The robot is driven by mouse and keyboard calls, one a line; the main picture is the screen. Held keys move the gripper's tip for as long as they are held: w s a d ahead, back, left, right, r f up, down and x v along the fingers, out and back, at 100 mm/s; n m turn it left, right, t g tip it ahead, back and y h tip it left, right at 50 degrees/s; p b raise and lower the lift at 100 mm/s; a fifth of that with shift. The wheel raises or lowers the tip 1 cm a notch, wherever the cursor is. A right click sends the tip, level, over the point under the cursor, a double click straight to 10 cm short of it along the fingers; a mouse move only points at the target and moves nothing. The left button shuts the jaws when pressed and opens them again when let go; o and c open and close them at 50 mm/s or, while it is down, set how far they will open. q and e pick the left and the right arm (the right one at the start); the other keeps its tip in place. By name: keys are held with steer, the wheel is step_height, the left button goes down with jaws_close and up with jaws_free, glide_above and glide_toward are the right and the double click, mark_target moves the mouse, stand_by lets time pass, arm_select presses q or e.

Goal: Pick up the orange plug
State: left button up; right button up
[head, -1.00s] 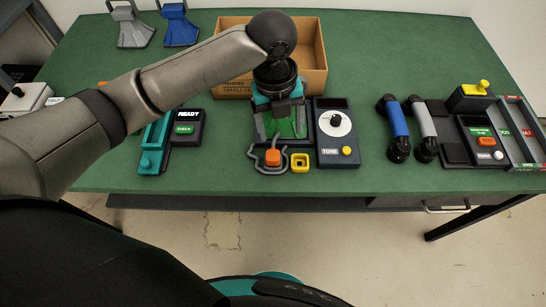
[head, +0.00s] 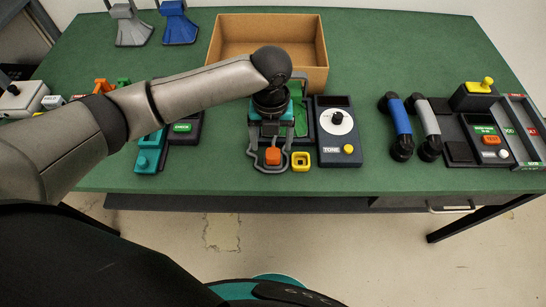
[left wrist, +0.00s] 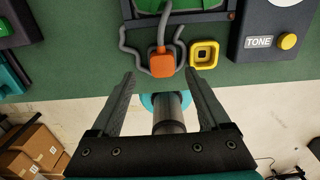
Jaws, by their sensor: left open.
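The orange plug (head: 272,156) lies near the front edge of the green table, on the end of a grey cord. It also shows in the left wrist view (left wrist: 163,63), just beyond my fingertips. My left gripper (head: 268,140) is open and above the table by the plug. In the left wrist view my left gripper (left wrist: 163,80) has its two fingers spread wide with nothing between them at the tips. The plug sits about midway between the finger lines. A yellow square socket (head: 300,161) is just right of the plug. My right gripper is not in view.
A black tone box (head: 337,130) with a white dial stands right of the plug. Blue (head: 399,127) and grey (head: 426,129) handsets lie farther right. An open cardboard box (head: 310,75) is behind.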

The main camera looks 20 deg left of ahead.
mark_target(273, 153)
arm_select(q)
steer(key=f, duration=0.2)
steer(key=f+b, duration=0.1)
steer(key=f, duration=0.1)
steer(key=shift+d+f, duration=0.2)
steer(key=shift+f, duration=0.15)
jaws_close()
